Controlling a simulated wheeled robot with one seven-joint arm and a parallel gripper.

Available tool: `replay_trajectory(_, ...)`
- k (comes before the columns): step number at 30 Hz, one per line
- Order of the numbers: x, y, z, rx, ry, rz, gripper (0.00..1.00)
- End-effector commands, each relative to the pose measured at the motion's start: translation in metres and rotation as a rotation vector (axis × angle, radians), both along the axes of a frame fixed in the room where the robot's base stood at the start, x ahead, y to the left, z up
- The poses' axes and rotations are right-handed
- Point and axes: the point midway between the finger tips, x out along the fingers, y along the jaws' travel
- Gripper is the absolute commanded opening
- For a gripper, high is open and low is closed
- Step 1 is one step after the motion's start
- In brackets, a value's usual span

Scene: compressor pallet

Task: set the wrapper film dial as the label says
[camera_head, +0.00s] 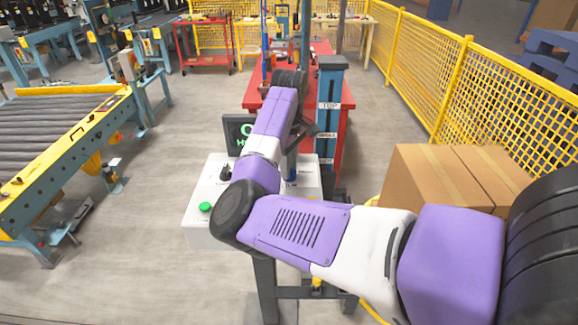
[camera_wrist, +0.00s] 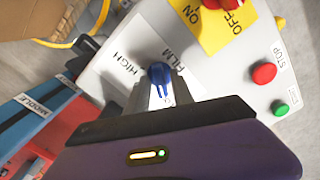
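The blue film dial (camera_wrist: 160,75) sits on a white control panel (camera_wrist: 120,45), with "FILM" and "HIGH" printed beside it in the wrist view. Its pointer's exact setting is hard to read, and other marks around it are covered. My gripper (camera_wrist: 160,88) is at the dial, with grey fingers on either side of it. The fingers look apart; I cannot tell whether they touch the dial.
The panel also has a red switch on a yellow ON/OFF plate (camera_wrist: 222,32), a red STOP button (camera_wrist: 264,73) and a green button (camera_wrist: 280,108). A blue post (camera_head: 331,85) carries "TOP" and another label. Cartons (camera_head: 430,180) and a yellow fence (camera_head: 490,90) stand right.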

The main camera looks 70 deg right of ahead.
Motion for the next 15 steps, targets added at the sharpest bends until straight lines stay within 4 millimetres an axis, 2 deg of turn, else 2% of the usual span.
replay_trajectory(1, 0.0001, 0.0000, 0.0002, 0.000, 0.000, 0.000, 0.16)
replay_trajectory(3, 0.0001, 0.0000, 0.0003, 0.000, 0.000, 0.000, 0.02)
replay_trajectory(4, 0.0001, 0.0000, 0.0003, 0.000, 0.000, 0.000, 0.00)
replay_trajectory(15, 0.0000, 0.0002, 0.0014, 0.000, 0.000, -0.024, 0.00)
